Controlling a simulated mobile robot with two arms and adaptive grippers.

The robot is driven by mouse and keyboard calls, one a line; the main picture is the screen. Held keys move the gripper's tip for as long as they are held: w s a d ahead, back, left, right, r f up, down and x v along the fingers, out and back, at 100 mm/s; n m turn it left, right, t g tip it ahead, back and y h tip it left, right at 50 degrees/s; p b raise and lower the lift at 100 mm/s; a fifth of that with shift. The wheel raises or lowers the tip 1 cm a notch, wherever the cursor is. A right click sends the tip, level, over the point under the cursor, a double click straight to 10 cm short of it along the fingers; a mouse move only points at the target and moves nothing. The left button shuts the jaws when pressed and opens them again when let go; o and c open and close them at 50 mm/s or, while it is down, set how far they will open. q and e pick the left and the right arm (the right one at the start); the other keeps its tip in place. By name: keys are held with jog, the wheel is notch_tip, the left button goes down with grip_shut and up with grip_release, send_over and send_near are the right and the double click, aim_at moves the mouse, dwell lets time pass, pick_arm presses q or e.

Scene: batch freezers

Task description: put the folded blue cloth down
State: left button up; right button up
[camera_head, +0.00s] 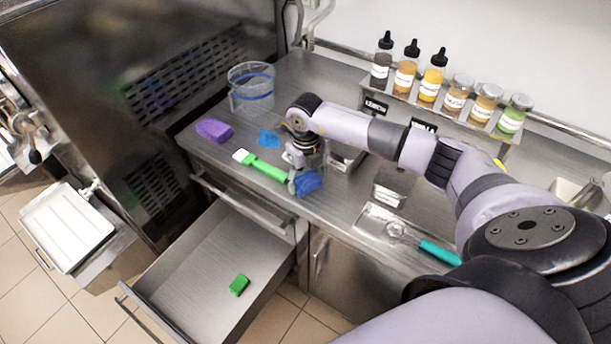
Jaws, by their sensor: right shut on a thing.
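My right gripper (299,178) reaches over the steel counter from the right, pointing down. It is shut on the folded blue cloth (309,183), which shows at its fingertips near the counter's front edge. The fingers are partly hidden, and I cannot tell whether the cloth touches the counter. A second blue piece (268,139) lies on the counter behind and left of the gripper. My left gripper is not in view.
A green-handled tool (265,170) lies just left of the gripper, with a purple folded piece (214,130) beyond. A clear jug (251,86) stands behind. Below, an open drawer (190,290) holds a green piece (239,285). A teal-handled scoop (440,252) lies right.

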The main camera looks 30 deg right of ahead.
aim_at(306, 179)
jog(key=shift+f, duration=0.2)
jog(key=o, duration=1.2)
jog(key=shift+r, duration=0.1)
jog(key=shift+r, duration=0.15)
jog(key=shift+r+b, duration=2)
jog(key=shift+r, duration=4)
